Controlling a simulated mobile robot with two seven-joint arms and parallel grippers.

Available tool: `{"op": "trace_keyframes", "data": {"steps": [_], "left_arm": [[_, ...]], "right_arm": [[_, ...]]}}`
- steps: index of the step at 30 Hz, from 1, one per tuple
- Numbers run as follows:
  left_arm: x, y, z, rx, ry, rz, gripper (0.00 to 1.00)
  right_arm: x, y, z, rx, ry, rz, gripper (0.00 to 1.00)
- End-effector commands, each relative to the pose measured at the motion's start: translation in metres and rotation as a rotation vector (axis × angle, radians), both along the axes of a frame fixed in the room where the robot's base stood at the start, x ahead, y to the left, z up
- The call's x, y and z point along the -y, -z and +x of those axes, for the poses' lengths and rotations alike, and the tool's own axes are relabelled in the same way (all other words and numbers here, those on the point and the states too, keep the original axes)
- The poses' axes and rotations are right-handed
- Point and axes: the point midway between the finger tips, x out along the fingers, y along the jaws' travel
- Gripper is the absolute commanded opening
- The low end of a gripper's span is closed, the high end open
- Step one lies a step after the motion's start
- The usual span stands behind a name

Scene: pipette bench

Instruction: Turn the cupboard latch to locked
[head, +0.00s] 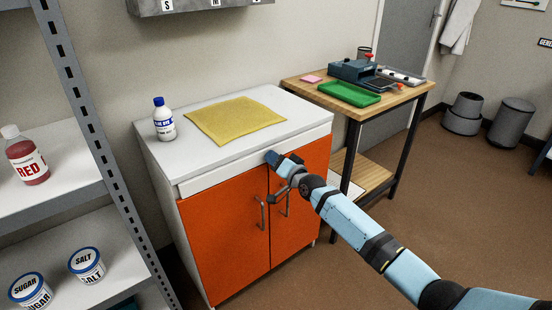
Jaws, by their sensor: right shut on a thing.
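The cupboard (222,245) has two orange doors under a white top, and both doors look shut. Each door has a grey bar handle, the left one (262,212) and the right one (287,204), close to the middle seam. My right gripper (273,160) is at the top of the doors, near the seam and just under the white worktop edge. It is shut on the latch there. My gripper and wrist hide the latch, so I cannot tell which way it points. My left gripper is not in view.
A blue-capped bottle (164,122) and a yellow cloth (235,119) are on the cupboard top. A wooden table (301,89) with a green tray (349,95) stands to the right. A shelf rack (95,140) with jars is at the left.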

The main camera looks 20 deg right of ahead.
Motion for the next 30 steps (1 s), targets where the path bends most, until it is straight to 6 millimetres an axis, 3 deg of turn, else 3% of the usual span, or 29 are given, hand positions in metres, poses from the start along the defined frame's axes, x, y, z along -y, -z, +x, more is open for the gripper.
{"op": "trace_keyframes", "data": {"steps": [18,30], "left_arm": [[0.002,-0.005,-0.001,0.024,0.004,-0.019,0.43],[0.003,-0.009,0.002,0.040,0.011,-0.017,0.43]], "right_arm": [[0.000,0.004,0.000,-0.193,-0.001,0.526,0.00],[0.000,0.004,0.000,-0.262,0.000,0.717,0.00]]}}
